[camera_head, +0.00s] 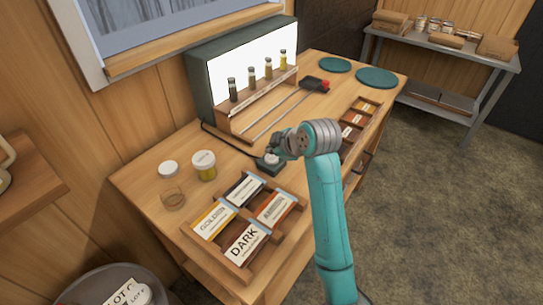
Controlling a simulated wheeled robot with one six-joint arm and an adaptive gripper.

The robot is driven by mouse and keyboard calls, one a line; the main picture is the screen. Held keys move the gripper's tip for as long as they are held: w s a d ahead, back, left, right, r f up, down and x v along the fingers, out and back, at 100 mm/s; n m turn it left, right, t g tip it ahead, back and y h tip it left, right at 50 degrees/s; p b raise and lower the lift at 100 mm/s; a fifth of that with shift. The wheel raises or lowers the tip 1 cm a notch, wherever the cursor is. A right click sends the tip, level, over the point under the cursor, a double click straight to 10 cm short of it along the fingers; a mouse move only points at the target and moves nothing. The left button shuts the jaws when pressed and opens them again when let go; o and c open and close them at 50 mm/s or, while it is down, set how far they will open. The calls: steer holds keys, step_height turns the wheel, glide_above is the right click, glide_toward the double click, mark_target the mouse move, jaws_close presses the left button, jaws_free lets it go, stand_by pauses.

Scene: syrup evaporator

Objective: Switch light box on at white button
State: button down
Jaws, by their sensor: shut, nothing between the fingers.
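The light box (228,74) is a dark green case at the back of the wooden table. Its front panel looks bright white, behind several small sample bottles. A small dark switch box (265,166) sits on the table in front of it, with a black cable running back toward the light box. My teal arm reaches in from the lower right. My gripper (273,154) is shut and empty, right at the top of the switch box. The white button is mostly hidden there, and I cannot tell whether the gripper touches it.
A card rack (240,262) with labelled cards stands at the front of the table. Teal discs (376,78) lie at the far end. A shelf stands at the back right.

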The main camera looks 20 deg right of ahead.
mark_target(273, 159)
steer(key=shift+r, duration=0.15)
steer(key=shift+r, duration=2.85)
